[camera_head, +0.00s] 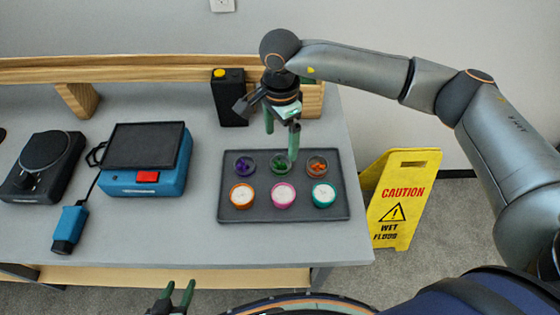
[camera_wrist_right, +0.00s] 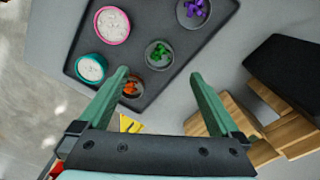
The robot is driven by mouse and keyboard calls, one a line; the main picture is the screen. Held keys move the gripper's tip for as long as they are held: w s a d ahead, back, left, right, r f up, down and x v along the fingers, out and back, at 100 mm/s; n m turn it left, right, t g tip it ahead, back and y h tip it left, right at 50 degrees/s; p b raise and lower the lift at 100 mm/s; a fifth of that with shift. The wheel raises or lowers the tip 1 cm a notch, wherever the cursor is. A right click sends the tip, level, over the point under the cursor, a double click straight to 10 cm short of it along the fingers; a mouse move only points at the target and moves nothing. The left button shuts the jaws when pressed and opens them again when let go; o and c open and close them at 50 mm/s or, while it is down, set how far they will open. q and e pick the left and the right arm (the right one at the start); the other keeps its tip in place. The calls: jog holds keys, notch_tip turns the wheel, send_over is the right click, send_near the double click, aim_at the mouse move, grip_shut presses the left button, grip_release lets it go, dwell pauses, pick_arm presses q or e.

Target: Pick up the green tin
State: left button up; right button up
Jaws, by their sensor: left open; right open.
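The tin with green contents (camera_head: 282,164) sits in the middle of the back row on a dark tray (camera_head: 335,208). It also shows in the right wrist view (camera_wrist_right: 159,54), ahead of the gap between the fingertips. My right gripper (camera_head: 281,138) is open and empty, pointing down above the tray's back edge; one finger partly covers the green tin in the head view. In the right wrist view my right gripper (camera_wrist_right: 159,75) has its left finger beside the tin with orange contents (camera_wrist_right: 131,88). My left gripper (camera_head: 178,296) is open and empty at the bottom edge.
A purple-filled tin (camera_head: 244,167) is left of the green one. Orange-, pink- and teal-rimmed tins (camera_head: 323,194) with white contents form the front row. A black box with a yellow button (camera_head: 229,106) and wooden shelf (camera_head: 160,70) stand behind. A blue device (camera_head: 145,170) is left.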

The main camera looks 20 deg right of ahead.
aim_at(281, 162)
notch_tip(281, 162, down, 8)
jog(key=shift+f+p, duration=0.2)
jog(key=shift+p, duration=0.3)
jog(key=c, duration=1.4)
jog(key=shift+r, duration=0.1)
jog(key=shift+c, duration=0.2)
